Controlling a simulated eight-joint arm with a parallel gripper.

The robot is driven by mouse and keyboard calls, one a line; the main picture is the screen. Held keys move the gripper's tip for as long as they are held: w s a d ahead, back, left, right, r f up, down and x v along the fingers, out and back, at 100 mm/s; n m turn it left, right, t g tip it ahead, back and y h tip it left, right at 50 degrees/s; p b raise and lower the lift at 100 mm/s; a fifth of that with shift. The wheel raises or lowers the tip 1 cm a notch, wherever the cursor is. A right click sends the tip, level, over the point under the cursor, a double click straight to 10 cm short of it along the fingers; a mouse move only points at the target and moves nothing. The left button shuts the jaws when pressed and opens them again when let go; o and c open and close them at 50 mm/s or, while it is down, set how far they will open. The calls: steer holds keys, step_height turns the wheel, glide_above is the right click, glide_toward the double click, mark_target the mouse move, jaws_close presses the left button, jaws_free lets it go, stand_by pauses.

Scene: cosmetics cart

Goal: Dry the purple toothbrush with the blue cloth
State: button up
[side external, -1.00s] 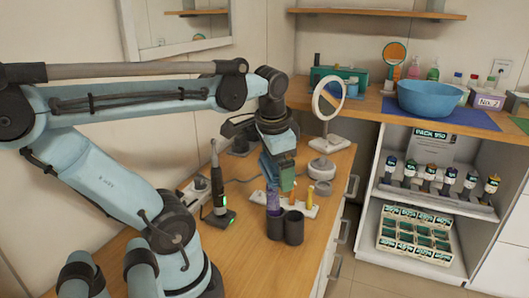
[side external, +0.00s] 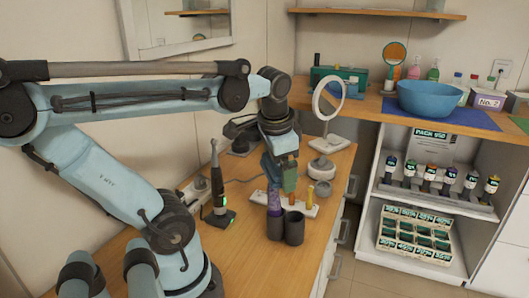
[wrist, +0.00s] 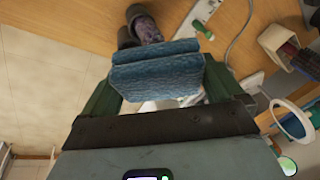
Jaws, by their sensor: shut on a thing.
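A folded blue cloth (wrist: 155,75) is between the green fingers of my gripper (wrist: 158,88), which is shut on it. In the side view my gripper (side external: 281,178) is low over the wooden counter, just above and behind the purple toothbrush (side external: 274,200). The toothbrush stands in the left of two dark cups (side external: 275,228). In the wrist view a purple patterned shape (wrist: 146,28) shows just beyond the cloth, partly hidden by it. I cannot tell whether the cloth touches the toothbrush.
A dark electric toothbrush (side external: 218,182) stands on a lit charger to the left. A white strip with small items (side external: 302,208) lies behind the cups. A round mirror (side external: 328,103) stands behind. The front of the wooden counter (side external: 255,272) is clear.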

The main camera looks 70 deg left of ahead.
steer(key=shift+s+a, duration=0.15)
steer(key=shift+s, duration=0.1)
steer(key=shift+w+d, duration=0.8)
steer(key=shift+w, duration=0.05)
steer(key=shift+s+a, duration=0.8)
steer(key=shift+s, duration=0.05)
steer(key=shift+w+d+r, duration=0.15)
steer(key=shift+w+d, duration=0.25)
steer(key=shift+w, duration=0.05)
steer(key=shift+w+d, duration=0.4)
steer(key=shift+w, duration=0.05)
steer(key=shift+s+a+f, duration=0.2)
steer(key=shift+s+a, duration=0.6)
steer(key=shift+s, duration=0.1)
steer(key=shift+w+d+r, duration=0.15)
steer(key=shift+w+d, duration=0.65)
steer(key=shift+w, duration=0.1)
steer(key=shift+r, duration=3.5)
